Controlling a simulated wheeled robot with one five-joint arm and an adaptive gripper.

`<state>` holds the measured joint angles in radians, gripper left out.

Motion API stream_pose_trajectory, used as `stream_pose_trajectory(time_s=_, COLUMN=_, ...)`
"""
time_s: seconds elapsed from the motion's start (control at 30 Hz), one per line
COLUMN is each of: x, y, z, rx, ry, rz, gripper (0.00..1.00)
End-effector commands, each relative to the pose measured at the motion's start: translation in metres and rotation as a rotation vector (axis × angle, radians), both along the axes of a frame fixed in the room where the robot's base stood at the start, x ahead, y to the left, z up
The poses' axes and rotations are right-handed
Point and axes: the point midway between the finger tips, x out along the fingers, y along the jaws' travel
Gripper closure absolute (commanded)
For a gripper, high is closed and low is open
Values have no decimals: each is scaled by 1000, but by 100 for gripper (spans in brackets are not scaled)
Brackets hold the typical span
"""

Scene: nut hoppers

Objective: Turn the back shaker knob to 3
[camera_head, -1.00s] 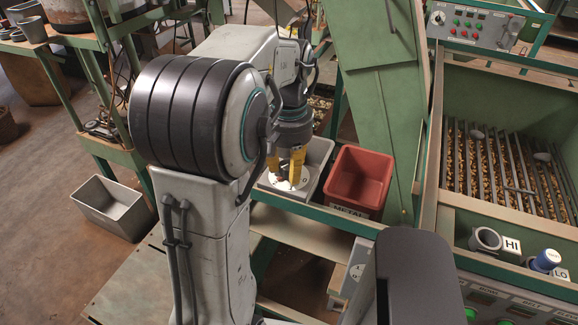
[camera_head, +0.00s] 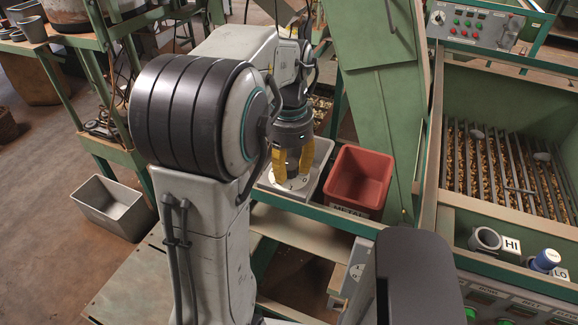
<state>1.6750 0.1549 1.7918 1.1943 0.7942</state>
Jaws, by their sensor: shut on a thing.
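The fingers stand on both sides of the dial's middle and are shut on the knob there. The knob itself is hidden between and behind the fingers. Small dark marks show at the dial's edge, but I cannot tell which number the knob points to.
A red bin (camera_head: 358,180) labelled METAL stands right of the dial box, close to my gripper. A hopper with a bar grate over nuts (camera_head: 495,165) is at the right. A grey bin (camera_head: 112,207) sits on the floor at left.

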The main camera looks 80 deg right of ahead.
Motion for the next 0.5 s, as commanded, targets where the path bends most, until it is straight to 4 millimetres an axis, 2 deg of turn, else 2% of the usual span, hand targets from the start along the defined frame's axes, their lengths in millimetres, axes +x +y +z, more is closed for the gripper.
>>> stream_pose_trajectory(time_s=0.2, x=0, y=2, z=-2, rx=8, ry=-1, rz=-95, gripper=97)
stream_pose_trajectory(time_s=0.5, x=0, y=2, z=-2, rx=9, ry=0, rz=-144, gripper=97)
